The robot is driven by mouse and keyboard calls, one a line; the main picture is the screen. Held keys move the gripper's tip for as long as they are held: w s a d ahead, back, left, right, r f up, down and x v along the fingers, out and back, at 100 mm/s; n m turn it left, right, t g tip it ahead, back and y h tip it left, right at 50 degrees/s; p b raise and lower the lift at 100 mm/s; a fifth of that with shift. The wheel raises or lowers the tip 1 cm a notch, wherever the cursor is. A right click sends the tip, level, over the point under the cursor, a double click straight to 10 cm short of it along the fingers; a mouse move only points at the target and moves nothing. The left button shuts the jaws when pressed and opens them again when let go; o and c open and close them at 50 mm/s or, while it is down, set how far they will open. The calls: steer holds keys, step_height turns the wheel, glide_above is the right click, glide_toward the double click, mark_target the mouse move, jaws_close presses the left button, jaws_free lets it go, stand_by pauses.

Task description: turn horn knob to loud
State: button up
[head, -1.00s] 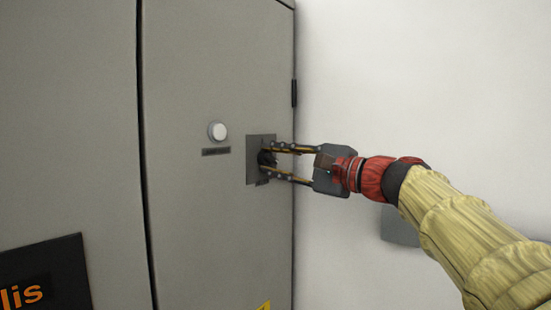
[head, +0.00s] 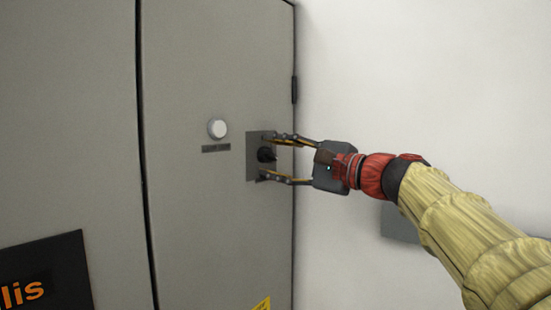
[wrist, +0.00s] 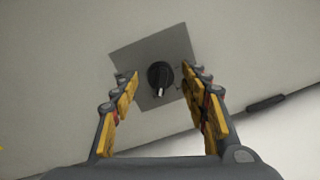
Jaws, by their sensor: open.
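The horn knob (head: 266,155) is a small black knob on a dark grey square plate (head: 254,170) near the right edge of the grey cabinet door. In the wrist view the knob (wrist: 160,76) shows a white pointer mark toward the bottom of the picture. My gripper (head: 268,157) is open, one finger above and one below the knob in the head view. In the wrist view the fingers (wrist: 162,88) stand to either side of the knob with gaps, apart from it. Any lettering on the plate is too small to read.
A white round button (head: 218,129) with a dark label (head: 216,148) sits left of the plate. A black handle or hinge (head: 294,90) is on the cabinet's right edge. A white wall (head: 400,70) lies to the right, with a grey box (head: 398,224) on it.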

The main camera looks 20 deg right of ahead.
steer(key=v, duration=1.2)
steer(key=shift+f, duration=0.1)
stand_by(0.4)
